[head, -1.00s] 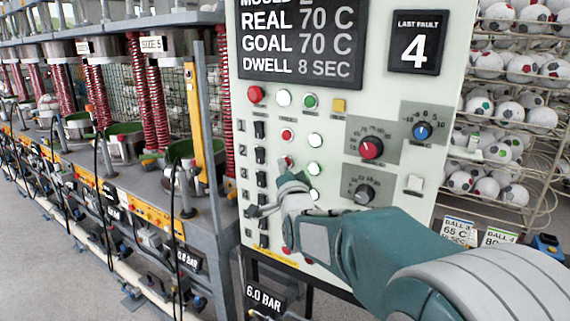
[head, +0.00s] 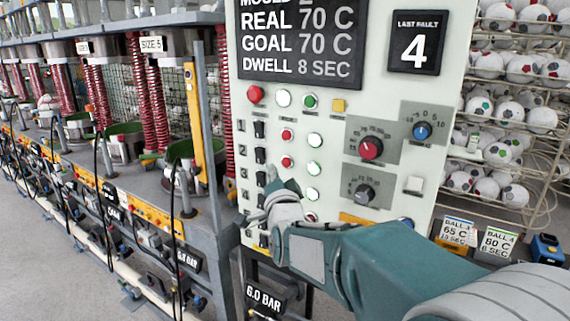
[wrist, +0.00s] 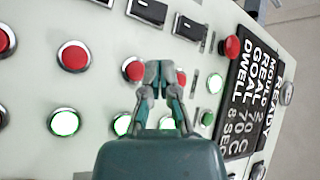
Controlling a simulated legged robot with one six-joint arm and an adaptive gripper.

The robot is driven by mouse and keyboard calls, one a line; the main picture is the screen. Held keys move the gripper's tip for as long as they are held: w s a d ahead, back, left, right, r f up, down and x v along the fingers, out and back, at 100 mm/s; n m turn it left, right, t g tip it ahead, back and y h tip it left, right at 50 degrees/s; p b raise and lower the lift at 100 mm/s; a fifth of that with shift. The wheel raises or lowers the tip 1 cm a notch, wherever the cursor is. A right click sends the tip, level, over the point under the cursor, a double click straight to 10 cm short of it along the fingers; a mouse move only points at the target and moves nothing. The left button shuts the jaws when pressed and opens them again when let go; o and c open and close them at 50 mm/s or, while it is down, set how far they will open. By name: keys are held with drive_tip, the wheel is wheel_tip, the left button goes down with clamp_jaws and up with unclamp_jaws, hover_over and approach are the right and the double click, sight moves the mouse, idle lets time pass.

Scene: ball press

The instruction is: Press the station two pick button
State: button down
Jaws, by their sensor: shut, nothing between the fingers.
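The panel has numbered rows of black rocker switches, red buttons and white-lit, green-rimmed buttons. In row 2, the red button (head: 287,162) and the lit button (head: 314,168) are both clear of my gripper in the head view. I cannot read which is named pick. My gripper (head: 289,186) is shut and empty, just below the row 2 red button in the picture, hiding row 3's red button. In the wrist view the fingertips (wrist: 160,68) lie between two red buttons, overlapping the row 2 one (wrist: 134,68) slightly. A gap or touch cannot be told.
Row 1's red button (head: 287,135) is above. Row 3's lit button (head: 313,195) is close to the right of my gripper. Knobs (head: 371,148) stick out farther right. A press frame (head: 222,200) stands left of the panel; a ball rack (head: 510,130) stands right.

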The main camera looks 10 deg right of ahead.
drive_tip(key=shift+s+a, duration=0.9)
drive_tip(key=s+d+f+n+g, duration=0.1)
drive_tip(key=s+f+n+g, duration=0.3)
drive_tip(key=s, duration=0.6)
drive_tip(key=s+d+f+n+g, duration=0.2)
drive_tip(key=s+f+n+g, duration=0.2)
drive_tip(key=s, duration=0.6)
drive_tip(key=s+d+f+n+g, duration=0.2)
drive_tip(key=s+f+g, duration=0.4)
drive_tip(key=s, duration=0.4)
drive_tip(key=shift+s+d+f+n+g, duration=0.2)
drive_tip(key=shift+s+n+g, duration=0.25)
drive_tip(key=shift+n, duration=0.45)
